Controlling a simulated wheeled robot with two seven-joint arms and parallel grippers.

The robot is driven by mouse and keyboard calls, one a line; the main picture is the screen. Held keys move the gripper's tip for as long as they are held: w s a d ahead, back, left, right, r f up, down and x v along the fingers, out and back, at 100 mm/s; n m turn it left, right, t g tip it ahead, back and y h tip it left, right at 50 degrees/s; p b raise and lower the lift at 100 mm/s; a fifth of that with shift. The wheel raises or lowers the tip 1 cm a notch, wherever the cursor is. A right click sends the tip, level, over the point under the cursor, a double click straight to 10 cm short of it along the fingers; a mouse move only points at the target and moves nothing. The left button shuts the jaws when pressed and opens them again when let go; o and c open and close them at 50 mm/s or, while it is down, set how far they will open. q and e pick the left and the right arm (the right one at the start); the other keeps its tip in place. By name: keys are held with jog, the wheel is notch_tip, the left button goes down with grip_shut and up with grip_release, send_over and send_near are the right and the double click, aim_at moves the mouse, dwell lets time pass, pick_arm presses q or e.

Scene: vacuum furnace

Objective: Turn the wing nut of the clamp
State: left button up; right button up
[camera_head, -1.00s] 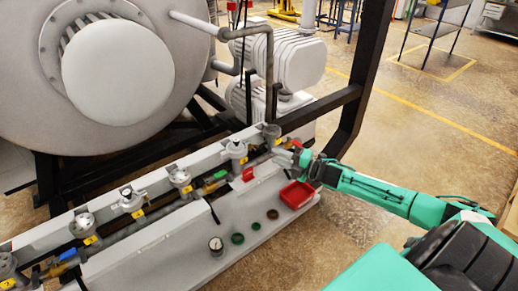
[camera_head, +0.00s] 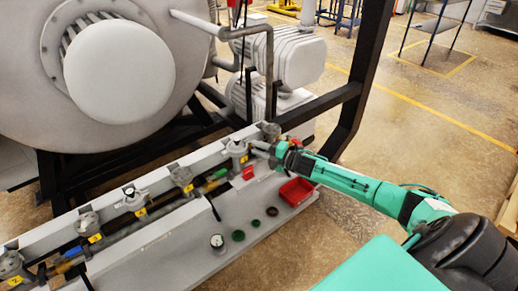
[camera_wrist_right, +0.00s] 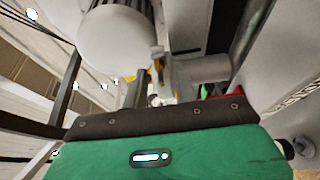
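My right gripper (camera_head: 260,149) is at the right end of the pipe row in the head view, just beside a grey fitting (camera_head: 237,150) with a yellow tag. In the right wrist view a grey metal fitting (camera_wrist_right: 158,72) with a yellow part stands just beyond my gripper's dark edge. The clamp's wing nut is too small to make out for sure in either view. My right fingertips are small and partly hidden, so their opening and any contact are unclear. My left gripper is not in view.
A red handle (camera_head: 248,172) is close below my gripper. A black frame post (camera_head: 362,80) rises behind my right arm.

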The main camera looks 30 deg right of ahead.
grip_shut()
jog(key=shift+f, duration=0.1)
